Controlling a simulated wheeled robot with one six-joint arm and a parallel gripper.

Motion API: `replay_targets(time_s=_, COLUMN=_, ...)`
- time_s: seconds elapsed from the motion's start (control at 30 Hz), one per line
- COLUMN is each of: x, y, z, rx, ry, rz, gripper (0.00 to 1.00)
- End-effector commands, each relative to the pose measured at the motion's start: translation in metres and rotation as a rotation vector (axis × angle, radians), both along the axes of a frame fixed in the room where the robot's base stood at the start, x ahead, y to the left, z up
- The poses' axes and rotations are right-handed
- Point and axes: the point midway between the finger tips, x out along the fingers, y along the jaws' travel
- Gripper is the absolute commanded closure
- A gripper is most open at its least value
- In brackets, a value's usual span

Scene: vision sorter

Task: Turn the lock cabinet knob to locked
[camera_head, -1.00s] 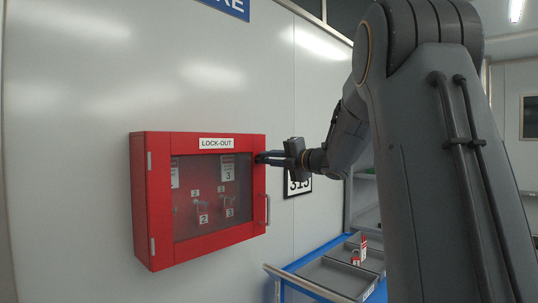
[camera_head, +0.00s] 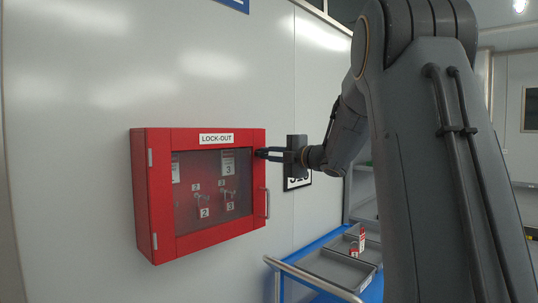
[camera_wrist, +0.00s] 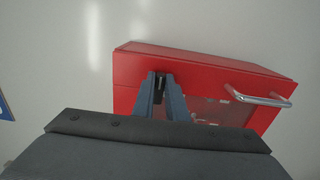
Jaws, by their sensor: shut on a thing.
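The red lock-out cabinet (camera_head: 190,242) hangs on the wall with its door shut. Its clear window shows keys on hooks and numbered tags. My gripper (camera_head: 262,153) reaches in from the right to the upper right corner of the cabinet front. In the wrist view my gripper (camera_wrist: 164,84) has its two fingers closed around the small black knob (camera_wrist: 159,84) on the red door (camera_wrist: 126,96). The fingers hide most of the knob, and I cannot read its setting. In the head view the knob is hidden behind the fingertips.
A metal door handle (camera_head: 267,203) sticks out below my gripper; it also shows in the wrist view (camera_wrist: 258,98). A blue cart (camera_head: 300,262) with grey trays stands at the lower right, with a red and white item (camera_head: 358,243) in it. A number sign hangs behind my wrist.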

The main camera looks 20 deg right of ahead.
Motion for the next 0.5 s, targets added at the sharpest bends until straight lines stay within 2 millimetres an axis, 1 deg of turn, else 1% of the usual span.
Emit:
replay_targets(time_s=0.07, x=0.0000, y=0.0001, z=-0.0006, rx=0.000, ry=0.001, rz=0.000, gripper=1.00)
replay_targets(time_s=0.1, x=0.0001, y=0.0001, z=-0.0006, rx=0.000, ry=0.001, rz=0.000, gripper=0.86)
replay_targets(time_s=0.17, x=0.0000, y=0.0001, z=-0.0006, rx=0.000, ry=0.001, rz=0.000, gripper=0.76)
replay_targets(time_s=0.2, x=0.0001, y=0.0001, z=-0.0006, rx=-0.001, ry=0.001, rz=0.000, gripper=0.69)
replay_targets(time_s=0.5, x=-0.0007, y=-0.0004, z=-0.0002, rx=-0.001, ry=0.000, rz=0.000, gripper=0.69)
